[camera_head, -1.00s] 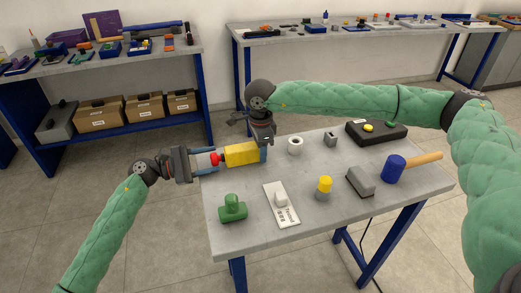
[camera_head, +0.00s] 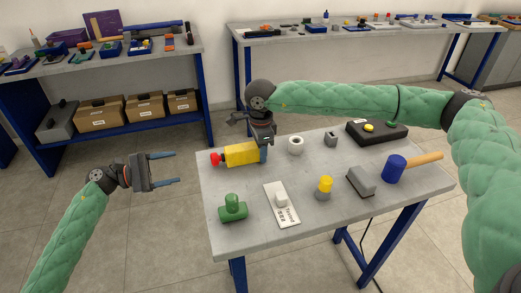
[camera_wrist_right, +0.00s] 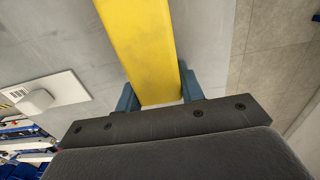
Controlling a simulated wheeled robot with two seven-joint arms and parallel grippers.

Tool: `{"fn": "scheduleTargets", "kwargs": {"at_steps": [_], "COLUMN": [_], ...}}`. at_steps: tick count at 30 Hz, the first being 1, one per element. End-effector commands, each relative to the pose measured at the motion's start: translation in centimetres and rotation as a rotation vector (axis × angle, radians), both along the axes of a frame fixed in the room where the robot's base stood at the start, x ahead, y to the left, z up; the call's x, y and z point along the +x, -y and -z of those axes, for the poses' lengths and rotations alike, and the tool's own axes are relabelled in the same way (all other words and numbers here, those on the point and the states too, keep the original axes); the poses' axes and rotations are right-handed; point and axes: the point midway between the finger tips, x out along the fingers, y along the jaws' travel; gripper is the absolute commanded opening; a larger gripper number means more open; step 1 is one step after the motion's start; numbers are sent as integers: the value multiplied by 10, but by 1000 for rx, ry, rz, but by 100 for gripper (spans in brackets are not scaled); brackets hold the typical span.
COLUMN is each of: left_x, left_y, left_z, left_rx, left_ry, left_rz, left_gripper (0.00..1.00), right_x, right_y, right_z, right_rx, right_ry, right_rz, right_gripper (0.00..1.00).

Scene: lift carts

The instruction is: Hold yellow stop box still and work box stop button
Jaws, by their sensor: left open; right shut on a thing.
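The yellow stop box (camera_head: 241,155) lies on the grey table near its far left edge, with its red button (camera_head: 215,160) facing left. My right gripper (camera_head: 263,151) is shut on the right end of the box; the right wrist view shows its blue fingers on both sides of the yellow body (camera_wrist_right: 140,45). My left gripper (camera_head: 176,169) is open and empty, off the table's left side. Its fingers point right, towards the red button, with a clear gap between them and it. The button's face is small in view, so its press depth cannot be told.
On the table (camera_head: 240,185) stand a green knob piece (camera_head: 232,208), a white switch plate (camera_head: 282,205), a yellow-topped button (camera_head: 324,187), a grey block (camera_head: 360,182), a blue mallet (camera_head: 395,169), a white ring (camera_head: 296,144) and a black box (camera_head: 377,132). Floor left of the table is free.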

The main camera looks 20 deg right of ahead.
Motion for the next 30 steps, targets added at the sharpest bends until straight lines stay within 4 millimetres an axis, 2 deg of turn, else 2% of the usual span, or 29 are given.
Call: {"fn": "scheduleTargets", "kwargs": {"at_steps": [6, 7, 9, 11, 22, 26, 30], "left_x": [0, 0, 0, 0, 0, 0, 0], "left_y": [0, 0, 0, 0, 1, 1, 1], "left_z": [-1, -1, -1, -1, -1, -1, -1], "left_rx": [-1, -1, -1, -1, -1, -1, -1], "left_ry": [1, 1, 1, 1, 1, 1, 1], "left_rz": [1, 1, 1, 1, 1, 1, 1], "left_gripper": [63, 63, 63, 63, 63, 63, 63], "right_x": [0, 0, 0, 0, 0, 1, 1], "right_y": [0, 0, 0, 0, 0, 0, 0], "right_z": [0, 0, 0, 0, -5, -19, -45], "right_rx": [-1, -1, -1, -1, 0, 0, 1], "right_ry": [-1, -1, 0, 0, 1, 2, 2], "right_rz": [1, 1, 1, 1, 1, 0, 0], "right_gripper": [9, 40, 54, 63, 63, 63, 63]}}
